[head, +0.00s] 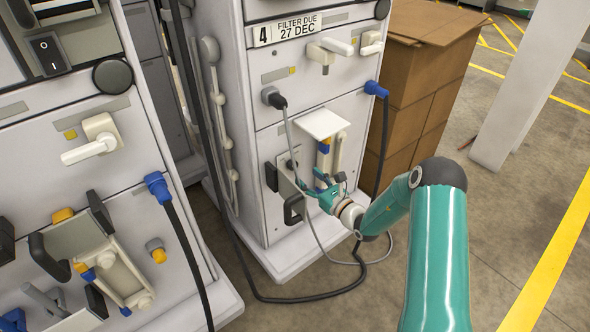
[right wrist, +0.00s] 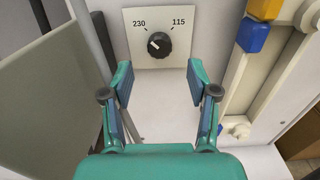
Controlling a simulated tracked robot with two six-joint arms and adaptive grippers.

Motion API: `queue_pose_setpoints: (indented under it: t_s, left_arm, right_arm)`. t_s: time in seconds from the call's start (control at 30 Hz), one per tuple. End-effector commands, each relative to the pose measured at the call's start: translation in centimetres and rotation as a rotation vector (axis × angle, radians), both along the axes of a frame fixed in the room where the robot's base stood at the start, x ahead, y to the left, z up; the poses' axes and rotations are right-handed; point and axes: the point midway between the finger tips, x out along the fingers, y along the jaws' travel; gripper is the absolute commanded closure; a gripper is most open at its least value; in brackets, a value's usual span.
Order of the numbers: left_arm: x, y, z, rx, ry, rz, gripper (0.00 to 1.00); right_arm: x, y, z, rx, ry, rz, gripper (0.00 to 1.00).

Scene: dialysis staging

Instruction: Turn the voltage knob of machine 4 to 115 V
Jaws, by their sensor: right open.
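Machine 4 (head: 262,85) stands in the middle of the head view, with a label reading 4, FILTER DUE 27 DEC. In the right wrist view its black voltage knob (right wrist: 156,46) sits on a pale plate (right wrist: 181,53) marked 230 at upper left and 115 at upper right. The knob's white pointer is turned to the upper left, toward 230. My right gripper (right wrist: 157,80) is open and empty. Its fingertips are below the knob in that view, apart from it. The right gripper (head: 318,188) is by the machine's lower front in the head view. My left gripper is out of view.
A white-and-yellow holder (right wrist: 244,70) with a blue clip is close to the right of my gripper. A grey panel (right wrist: 45,115) is at its left. Cables hang at the machine's front. Another machine (head: 105,155) stands left; cardboard boxes (head: 415,85) stand right.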

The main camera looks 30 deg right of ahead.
Motion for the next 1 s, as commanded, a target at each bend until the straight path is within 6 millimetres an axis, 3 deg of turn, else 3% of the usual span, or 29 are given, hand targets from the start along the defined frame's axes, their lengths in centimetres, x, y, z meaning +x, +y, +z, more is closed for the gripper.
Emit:
queue_pose_setpoints:
  t_s: [0.1,0.3,0.5,0.77,0.83,1.0]
  left_arm:
    - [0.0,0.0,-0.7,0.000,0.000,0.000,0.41]
    - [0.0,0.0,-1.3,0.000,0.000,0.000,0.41]
    - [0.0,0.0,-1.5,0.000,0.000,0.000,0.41]
    - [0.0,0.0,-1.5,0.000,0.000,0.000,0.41]
    - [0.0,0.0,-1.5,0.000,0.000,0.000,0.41]
    - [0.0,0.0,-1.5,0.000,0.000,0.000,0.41]
  right_arm:
    - [2.6,0.3,-0.2,-0.002,-0.003,0.002,0.41]
    - [5.7,0.5,-0.1,0.000,-0.001,0.002,0.41]
    - [6.9,0.6,0.0,0.001,0.000,0.001,0.41]
    - [7.0,0.5,0.0,0.001,0.000,0.000,0.41]
    - [7.0,0.5,0.0,0.001,0.000,0.000,0.47]
    - [7.0,0.5,0.0,0.001,0.000,0.000,0.76]
